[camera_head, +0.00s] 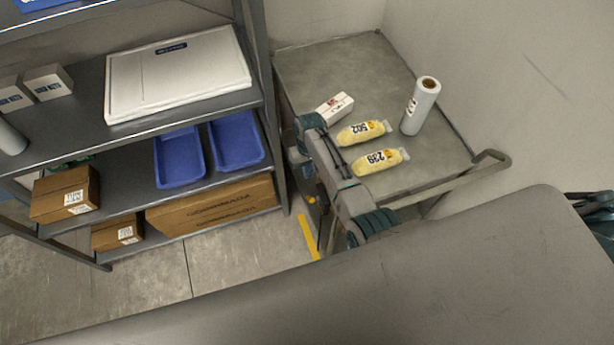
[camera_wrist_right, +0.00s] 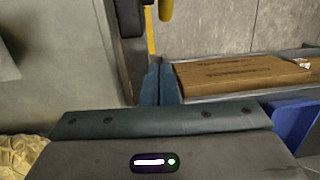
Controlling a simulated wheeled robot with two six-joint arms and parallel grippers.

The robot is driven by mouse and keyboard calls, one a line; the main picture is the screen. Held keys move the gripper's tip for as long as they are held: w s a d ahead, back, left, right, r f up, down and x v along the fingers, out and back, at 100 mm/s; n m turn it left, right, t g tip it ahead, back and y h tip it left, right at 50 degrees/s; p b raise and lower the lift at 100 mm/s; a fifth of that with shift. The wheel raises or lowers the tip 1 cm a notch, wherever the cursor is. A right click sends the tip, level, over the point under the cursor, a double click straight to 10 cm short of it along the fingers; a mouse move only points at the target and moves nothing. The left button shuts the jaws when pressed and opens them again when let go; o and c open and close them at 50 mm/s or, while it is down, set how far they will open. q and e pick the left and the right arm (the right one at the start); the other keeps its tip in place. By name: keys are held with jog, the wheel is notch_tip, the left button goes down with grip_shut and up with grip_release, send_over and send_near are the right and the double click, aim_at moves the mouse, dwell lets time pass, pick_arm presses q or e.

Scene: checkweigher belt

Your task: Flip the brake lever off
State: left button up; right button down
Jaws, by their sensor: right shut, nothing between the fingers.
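A yellow lever-like piece (camera_wrist_right: 166,9) shows at the top edge of the right wrist view, beside a dark grey piece (camera_wrist_right: 130,18). It may be the brake lever; its full shape and position are cut off. In the head view a small orange-yellow bit (camera_head: 311,200) shows low at the cart's left side, mostly behind my arm. My right gripper (camera_head: 296,157) is down beside the cart's left side, partly hidden by my arm. In the right wrist view its blue-grey fingers (camera_wrist_right: 160,78) are together and empty, apart from the yellow piece in the picture. My left gripper is out of view.
The grey cart top (camera_head: 310,65) holds a white box (camera_head: 335,108), two yellow bags (camera_head: 364,132) and a white roll (camera_head: 421,105). A handle rail (camera_head: 490,165) juts from the cart. A shelf rack (camera_head: 270,120) with blue trays and cartons stands close on the left, leaving a narrow gap.

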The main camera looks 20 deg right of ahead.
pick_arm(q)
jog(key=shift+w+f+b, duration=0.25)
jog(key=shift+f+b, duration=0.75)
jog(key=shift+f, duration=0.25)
pick_arm(e)
notch_tip(320, 180, up, 8)
jog(key=shift+w+d+r, duration=0.15)
jog(key=shift+w+r, duration=0.05)
